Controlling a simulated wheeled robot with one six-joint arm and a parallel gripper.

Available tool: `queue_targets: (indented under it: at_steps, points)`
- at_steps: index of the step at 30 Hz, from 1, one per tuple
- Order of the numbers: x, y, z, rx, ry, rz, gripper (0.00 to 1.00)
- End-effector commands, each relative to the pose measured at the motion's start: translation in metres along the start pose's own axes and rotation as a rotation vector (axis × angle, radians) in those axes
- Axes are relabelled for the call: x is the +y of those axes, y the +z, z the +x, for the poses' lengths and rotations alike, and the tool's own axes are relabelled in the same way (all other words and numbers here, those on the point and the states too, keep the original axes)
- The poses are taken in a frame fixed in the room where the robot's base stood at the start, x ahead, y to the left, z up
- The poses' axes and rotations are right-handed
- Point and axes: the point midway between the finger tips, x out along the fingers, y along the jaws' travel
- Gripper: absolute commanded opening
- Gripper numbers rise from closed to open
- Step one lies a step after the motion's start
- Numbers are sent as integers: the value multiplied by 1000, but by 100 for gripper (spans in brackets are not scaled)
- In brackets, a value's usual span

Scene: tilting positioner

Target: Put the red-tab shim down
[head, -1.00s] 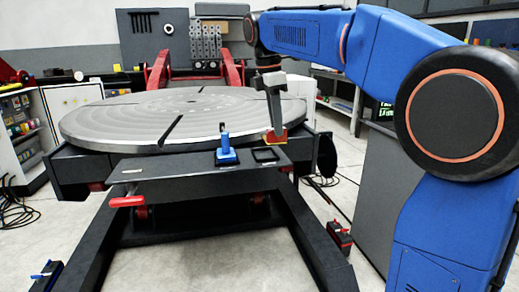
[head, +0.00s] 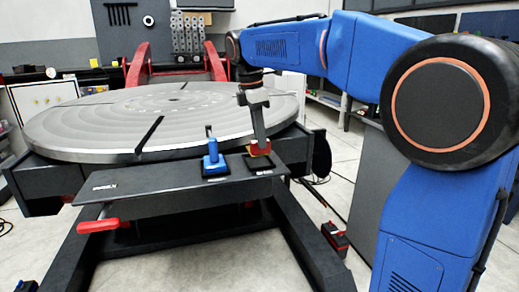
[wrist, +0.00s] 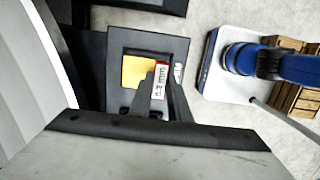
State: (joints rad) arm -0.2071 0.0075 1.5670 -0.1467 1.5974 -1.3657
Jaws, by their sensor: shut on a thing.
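My gripper (head: 258,140) is shut on the red-tab shim (head: 259,149), at the right end of the dark shelf (head: 130,186) before the round table. In the wrist view my fingers (wrist: 163,98) stand on both sides of its red tab (wrist: 160,68), which has a white lettered label. The shim's yellow plate (wrist: 138,72) shows left of the tab, inside the outline of a dark square pad (wrist: 180,46). The shim is over this pad, at or very near its surface; I cannot tell whether it touches.
A blue-tab shim (head: 213,160) stands on its own pad left of my gripper. The large round grey table (head: 90,120) lies close behind. A red lever (head: 98,225) sticks out below the shelf's left end. The shelf's left part is clear.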

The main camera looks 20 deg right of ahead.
Motion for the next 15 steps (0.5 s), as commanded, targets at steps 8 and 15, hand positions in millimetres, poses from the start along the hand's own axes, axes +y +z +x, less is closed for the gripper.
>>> queue_targets:
  at_steps: [8, 15]
  points:
    - [0, -5, 32, 0, -2, 0, 0]
    - [0, -6, 39, 0, 0, 1, 0]
